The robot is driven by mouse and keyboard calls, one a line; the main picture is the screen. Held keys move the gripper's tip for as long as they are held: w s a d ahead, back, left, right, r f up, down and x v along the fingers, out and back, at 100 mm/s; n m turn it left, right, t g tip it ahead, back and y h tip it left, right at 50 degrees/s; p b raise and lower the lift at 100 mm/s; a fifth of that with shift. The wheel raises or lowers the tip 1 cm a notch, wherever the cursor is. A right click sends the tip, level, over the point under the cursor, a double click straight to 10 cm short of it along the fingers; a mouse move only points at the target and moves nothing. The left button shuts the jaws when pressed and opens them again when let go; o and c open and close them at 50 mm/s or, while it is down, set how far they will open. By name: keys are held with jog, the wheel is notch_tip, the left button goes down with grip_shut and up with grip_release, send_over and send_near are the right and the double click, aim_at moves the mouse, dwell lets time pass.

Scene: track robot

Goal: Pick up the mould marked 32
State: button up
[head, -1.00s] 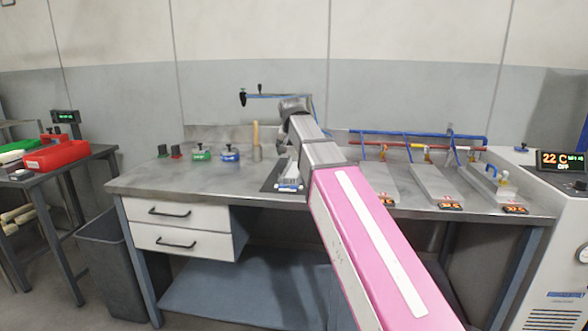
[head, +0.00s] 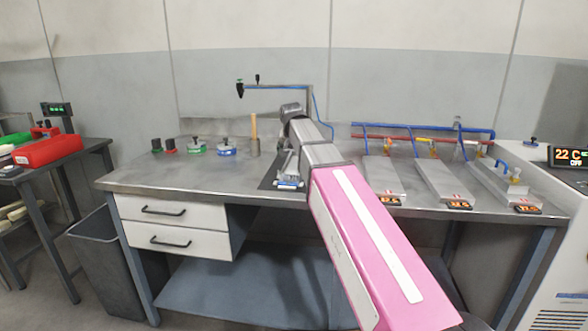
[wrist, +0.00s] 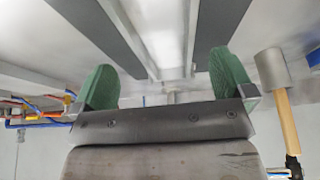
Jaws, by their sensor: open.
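No marking "32" is legible in either view, so I cannot tell which thing is that mould. My gripper (wrist: 165,80) is open in the wrist view, with green finger pads wide apart and nothing gripped. Beyond the pads is a bright metal channel (wrist: 165,38) between two dark strips; I cannot tell whether it is part of a mould. In the head view my arm covers the middle of the bench and the fingertips cannot be made out. A metal piece with a blue-and-white front (head: 289,183) lies beside my arm on a dark mat (head: 268,180).
On the workbench (head: 180,180) stand green-ringed (head: 196,148) and blue-ringed (head: 226,148) pieces and a wooden-handled mallet (head: 254,135), also in the wrist view (wrist: 283,95). Metal blocks (head: 443,180) with displays and pipes are right. A red bin (head: 48,150) is left. The bench's front left is clear.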

aim_at(294, 166)
jog(key=x, duration=0.5)
jog(key=shift+s+a+f, duration=0.1)
jog(key=shift+s+a, duration=0.05)
jog(key=shift+s, duration=0.1)
jog(key=c, duration=1.5)
